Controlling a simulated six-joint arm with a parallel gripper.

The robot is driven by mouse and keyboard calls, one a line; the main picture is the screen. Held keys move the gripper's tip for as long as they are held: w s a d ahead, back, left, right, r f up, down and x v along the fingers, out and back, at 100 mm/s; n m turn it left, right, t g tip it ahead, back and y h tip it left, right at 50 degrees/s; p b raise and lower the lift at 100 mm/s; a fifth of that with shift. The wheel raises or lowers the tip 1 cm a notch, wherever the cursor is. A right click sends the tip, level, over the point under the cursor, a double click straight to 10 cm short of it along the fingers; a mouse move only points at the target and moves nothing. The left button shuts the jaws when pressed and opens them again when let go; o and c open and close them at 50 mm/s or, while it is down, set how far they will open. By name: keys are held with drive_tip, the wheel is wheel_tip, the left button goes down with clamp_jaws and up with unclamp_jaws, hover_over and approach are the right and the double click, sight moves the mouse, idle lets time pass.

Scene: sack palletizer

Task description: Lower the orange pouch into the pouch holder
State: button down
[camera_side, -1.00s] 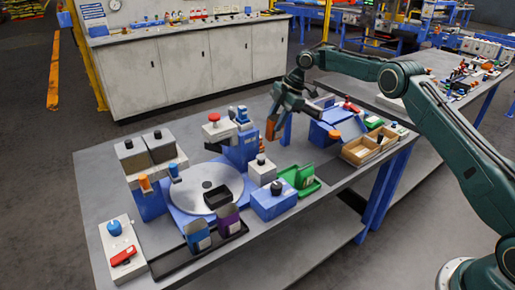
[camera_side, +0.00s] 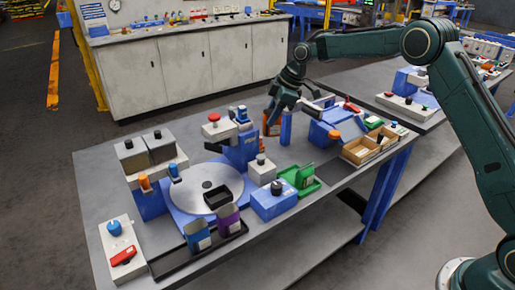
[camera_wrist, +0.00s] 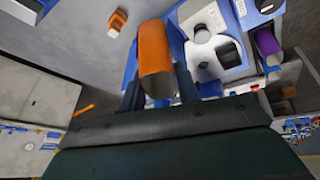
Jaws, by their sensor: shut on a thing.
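The orange pouch (camera_side: 271,126) is between the fingers of my gripper (camera_side: 272,114), which is shut on it above the back of the bench. In the wrist view the pouch (camera_wrist: 154,48) fills the gap between the two dark fingers of my gripper (camera_wrist: 157,82). A black open box (camera_side: 222,194) sits on the grey round disc of the blue turntable and looks like the pouch holder. It is to the lower left of my gripper in the side view, well apart from the pouch.
A blue pouch (camera_side: 197,238) and a purple pouch (camera_side: 228,220) stand in a black tray at the front. A blue station (camera_side: 241,150) with a red button beside it stands between my gripper and the disc. A blue post (camera_side: 286,128) is close right of the pouch.

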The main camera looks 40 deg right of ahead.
drive_tip(key=shift+s+a+r+m, duration=0.3)
drive_tip(key=shift+s+r+m, duration=0.05)
drive_tip(key=shift+s+m, duration=0.25)
drive_tip(key=s+r+m+t+h, duration=0.1)
drive_tip(key=s+r+m+h, duration=0.15)
drive_tip(key=s+m, duration=0.85)
drive_tip(key=w+a+f+n+g+y, duration=0.2)
drive_tip(key=w+a+n, duration=0.1)
drive_tip(key=a+n, duration=0.6)
drive_tip(key=w+a+f+n+g+y, duration=0.1)
drive_tip(key=w+a+f+n+g, duration=0.1)
drive_tip(key=a+n, duration=0.6)
drive_tip(key=shift+w+a+n+y, duration=0.4)
drive_tip(key=shift+w+a, duration=0.5)
drive_tip(key=shift+a, duration=1.65)
drive_tip(key=shift+f, duration=0.2)
drive_tip(key=shift+f, duration=2.35)
